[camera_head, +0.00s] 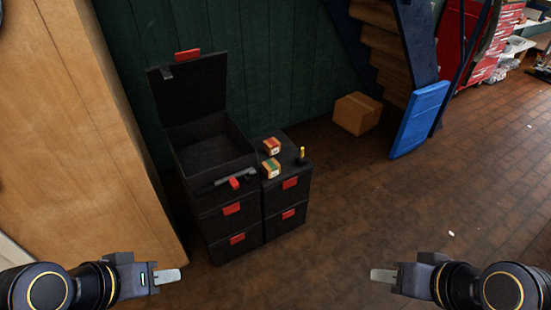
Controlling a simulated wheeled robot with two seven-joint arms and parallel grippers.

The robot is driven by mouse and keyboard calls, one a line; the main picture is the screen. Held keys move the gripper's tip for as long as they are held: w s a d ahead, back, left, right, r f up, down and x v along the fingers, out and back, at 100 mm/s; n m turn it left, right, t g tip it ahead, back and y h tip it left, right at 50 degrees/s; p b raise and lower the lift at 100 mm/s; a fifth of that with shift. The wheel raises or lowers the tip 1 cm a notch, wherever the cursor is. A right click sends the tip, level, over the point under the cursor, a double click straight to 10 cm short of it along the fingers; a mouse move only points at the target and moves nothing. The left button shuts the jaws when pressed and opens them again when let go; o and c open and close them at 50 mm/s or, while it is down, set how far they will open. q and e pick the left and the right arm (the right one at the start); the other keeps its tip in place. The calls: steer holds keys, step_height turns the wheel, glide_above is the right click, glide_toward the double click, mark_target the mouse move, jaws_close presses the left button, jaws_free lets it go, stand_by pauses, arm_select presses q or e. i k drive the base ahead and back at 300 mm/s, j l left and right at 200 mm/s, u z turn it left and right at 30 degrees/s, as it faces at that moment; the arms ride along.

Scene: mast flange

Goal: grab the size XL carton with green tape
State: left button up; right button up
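A small carton with green tape (271,168) stands on the lower black box at the centre, near its front left edge. A similar small carton with red tape (271,146) stands just behind it. Any size marking is too small to read. My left gripper (168,276) is at the lower left, in front of the boxes and well apart from both cartons. My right gripper (384,275) is at the lower right, also well apart from them. Nothing shows in either gripper; the view does not show whether their fingers are apart.
A taller stack of black boxes (221,228) has its lid up and a dark tool (222,180) at its front. A small yellow-topped item (302,155) stands right of the cartons. A wooden panel (90,130) is left.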

mark_target(271, 168)
steer(key=i+u, duration=0.3)
steer(key=i, duration=0.25)
steer(key=i+u, duration=0.25)
steer(key=i, duration=0.3)
steer(key=i+l+u, duration=0.3)
steer(key=i, duration=0.2)
